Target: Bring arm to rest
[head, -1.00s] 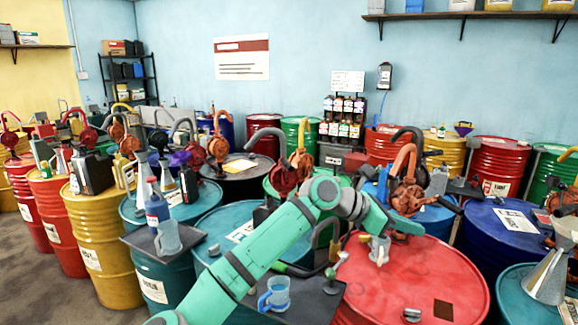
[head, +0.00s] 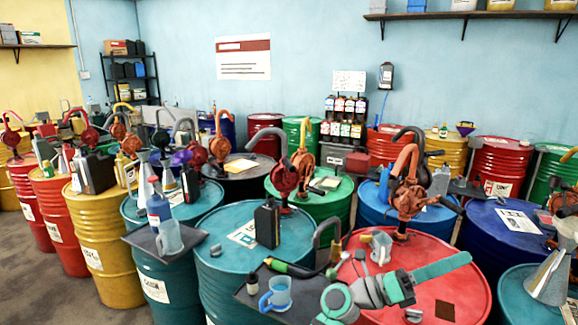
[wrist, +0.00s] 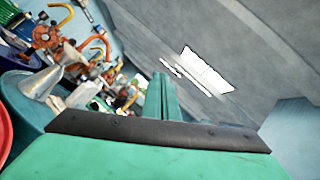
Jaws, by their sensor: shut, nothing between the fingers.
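My gripper (head: 466,260) shows at lower right in the head view, at the end of my folded green arm. It points right, in front of the red drum top (head: 445,290) as seen from the head. I cannot tell its height above the drum. Its two green fingers lie together, shut and empty, and they also show in the wrist view (wrist: 164,78). The wrist view looks past them to a tilted grey floor and a group of drums and pumps on the left.
A clear jug with a blue handle (head: 277,294) stands on a dark tray left of my arm. A black can (head: 267,223) stands on a teal drum (head: 222,262). A metal funnel (head: 550,278) is at right.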

